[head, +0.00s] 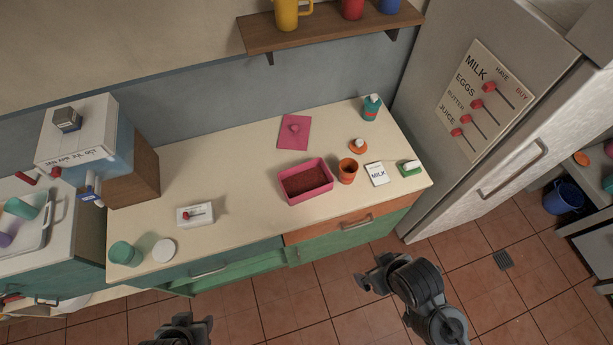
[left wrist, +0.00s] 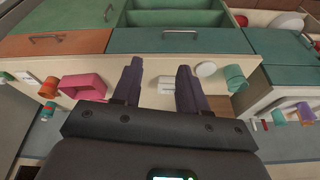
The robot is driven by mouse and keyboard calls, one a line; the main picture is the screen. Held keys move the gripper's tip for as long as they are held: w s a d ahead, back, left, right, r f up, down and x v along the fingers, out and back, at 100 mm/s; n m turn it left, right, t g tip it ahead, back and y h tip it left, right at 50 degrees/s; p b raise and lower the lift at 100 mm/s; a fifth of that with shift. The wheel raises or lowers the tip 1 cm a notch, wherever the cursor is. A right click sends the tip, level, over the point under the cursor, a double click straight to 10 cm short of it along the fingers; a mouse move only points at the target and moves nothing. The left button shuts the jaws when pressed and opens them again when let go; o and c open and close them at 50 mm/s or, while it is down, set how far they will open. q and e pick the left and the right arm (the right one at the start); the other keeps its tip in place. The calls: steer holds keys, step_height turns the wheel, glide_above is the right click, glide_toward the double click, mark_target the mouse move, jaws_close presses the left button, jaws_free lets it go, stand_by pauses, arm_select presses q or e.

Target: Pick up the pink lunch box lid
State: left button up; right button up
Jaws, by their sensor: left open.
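The pink lunch box lid (head: 290,140) is a flat pink square with a round knob. It lies on the counter near the back wall, behind the pink lunch box (head: 318,186). The box is open on top and dark reddish inside; its pink side shows in the left wrist view (left wrist: 84,85). I cannot make out the lid in that view. My left gripper (left wrist: 158,72) is open and empty, out in front of the counter; it shows at the bottom edge of the head view. My right gripper (head: 368,272) is over the floor, away from the lid; its jaws are unclear.
An orange cup (head: 347,171), a milk card (head: 377,174) and a teal bottle (head: 371,110) stand right of the box and lid. A white switch block (head: 195,214) and teal cup (head: 124,254) are at left. A shelf (head: 330,30) overhangs the back. Counter between is clear.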

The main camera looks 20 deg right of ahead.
arm_select(q)
steer(key=shift+d, duration=0.15)
steer(key=shift+o, duration=0.4)
steer(key=o, duration=0.3)
steer(key=shift+o, duration=0.2)
